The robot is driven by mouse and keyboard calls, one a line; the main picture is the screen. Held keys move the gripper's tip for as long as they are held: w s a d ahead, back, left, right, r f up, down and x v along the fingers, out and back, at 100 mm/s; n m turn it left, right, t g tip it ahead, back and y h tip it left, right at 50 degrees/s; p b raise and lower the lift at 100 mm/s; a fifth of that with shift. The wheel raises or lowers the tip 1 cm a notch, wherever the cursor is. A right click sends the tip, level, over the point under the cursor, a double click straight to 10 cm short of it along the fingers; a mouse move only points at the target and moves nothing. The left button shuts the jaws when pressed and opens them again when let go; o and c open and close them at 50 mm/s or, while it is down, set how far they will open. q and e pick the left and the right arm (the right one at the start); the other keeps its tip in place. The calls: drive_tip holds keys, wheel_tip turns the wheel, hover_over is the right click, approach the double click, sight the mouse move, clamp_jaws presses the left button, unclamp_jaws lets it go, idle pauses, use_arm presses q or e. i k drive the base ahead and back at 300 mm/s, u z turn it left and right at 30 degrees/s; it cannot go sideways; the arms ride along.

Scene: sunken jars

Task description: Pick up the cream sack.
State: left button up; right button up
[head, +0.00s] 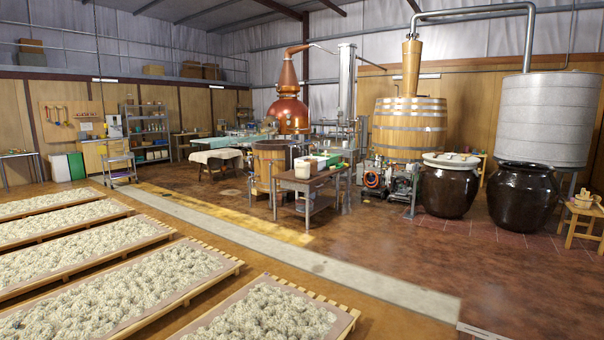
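I cannot make out a cream sack for certain in the head view. A dark glazed jar (449,190) at the right has a pale cream cover (452,160) over its mouth, with small things on it too small to tell. A pale cloth (217,156) hangs over a table further back at the left. Neither of my grippers is in view.
A second dark jar (522,197) stands at the right beside a small wooden stool (583,222). A work table (307,184) with containers stands mid-room. Low slatted beds (120,293) of pale clumps fill the left front. Brown floor (420,255) before the jars is clear.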

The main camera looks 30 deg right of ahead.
sight(302, 169)
drive_tip(key=z, duration=1.9)
drive_tip(key=i, duration=7.25)
drive_tip(key=u, duration=0.7)
